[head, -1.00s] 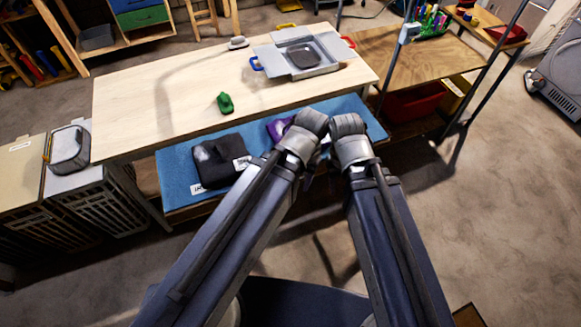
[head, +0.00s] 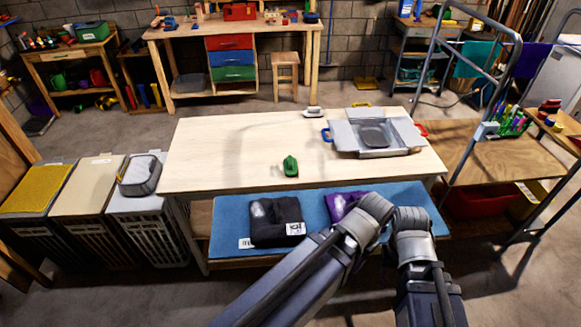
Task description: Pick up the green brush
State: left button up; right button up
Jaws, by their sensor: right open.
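The green brush (head: 290,167) lies on the pale wooden table top (head: 225,150), near its front edge and about the middle of its length. Nothing touches it. My two arms come in from below, and their joints stand in front of the table's right part, to the right of and nearer than the brush. My right gripper (head: 388,256) is mostly hidden among the arm links; it is open and well apart from the brush. My left gripper is not in view behind its arm.
A grey tray-like container (head: 373,138) with blue and red handles stands on the table's right part. A small grey-white item (head: 313,112) sits at the back edge. A blue lower shelf (head: 225,225) holds dark and purple packs. Lidded bins (head: 135,203) stand left. The table around the brush is clear.

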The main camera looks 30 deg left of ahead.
aim_at(291, 164)
jog(key=i+j+z, duration=0.15)
jog(key=j, duration=0.2)
jog(key=i+j+z, duration=0.15)
jog(key=j, duration=0.2)
jog(key=j+z, duration=0.15)
jog(key=j, duration=0.25)
jog(key=i+j+z, duration=0.15)
jog(key=j, duration=0.25)
